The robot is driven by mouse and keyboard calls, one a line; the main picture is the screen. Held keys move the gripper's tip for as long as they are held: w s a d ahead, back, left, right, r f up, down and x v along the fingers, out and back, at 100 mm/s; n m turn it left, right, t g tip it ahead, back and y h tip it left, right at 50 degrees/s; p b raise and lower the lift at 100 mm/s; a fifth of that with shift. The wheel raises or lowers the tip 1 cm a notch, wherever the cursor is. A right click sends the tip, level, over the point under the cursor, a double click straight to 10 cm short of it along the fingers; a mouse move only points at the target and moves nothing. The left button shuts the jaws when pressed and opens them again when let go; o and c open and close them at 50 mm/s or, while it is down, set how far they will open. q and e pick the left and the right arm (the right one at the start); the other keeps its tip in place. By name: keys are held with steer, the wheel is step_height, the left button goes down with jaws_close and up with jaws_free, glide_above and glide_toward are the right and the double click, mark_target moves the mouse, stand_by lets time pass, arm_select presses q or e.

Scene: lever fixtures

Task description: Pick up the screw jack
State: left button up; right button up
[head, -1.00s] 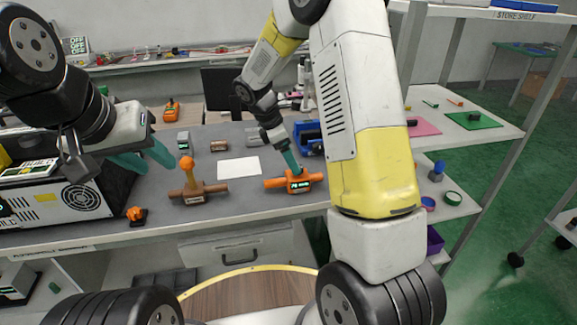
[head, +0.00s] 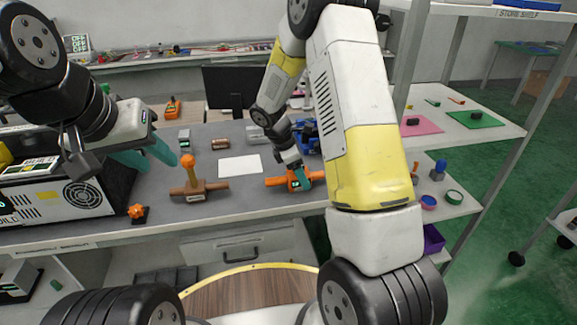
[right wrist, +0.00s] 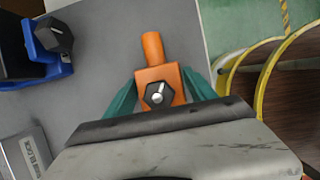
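The orange screw jack (head: 295,180) stands on the grey bench in the head view, with a bar out to each side and a small lit readout. My right gripper (head: 297,172) is down at it from above. In the right wrist view the screw jack (right wrist: 158,88) shows a dark hex knob on top, and the teal fingers of my right gripper (right wrist: 160,82) lie one on each side of its body. Whether they press on it I cannot tell. My left gripper (head: 157,158) is open and empty above the bench at the left.
A brown fixture with an orange-topped post (head: 191,180) stands left of the jack. A white sheet (head: 239,166) lies behind, between them. A blue device (head: 308,137) is behind the jack; it also shows in the right wrist view (right wrist: 50,45). An orange knob (head: 137,212) is near the front edge.

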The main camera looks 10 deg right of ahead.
steer(key=c, duration=1.3)
steer(key=shift+o, duration=0.2)
steer(key=shift+r, duration=0.15)
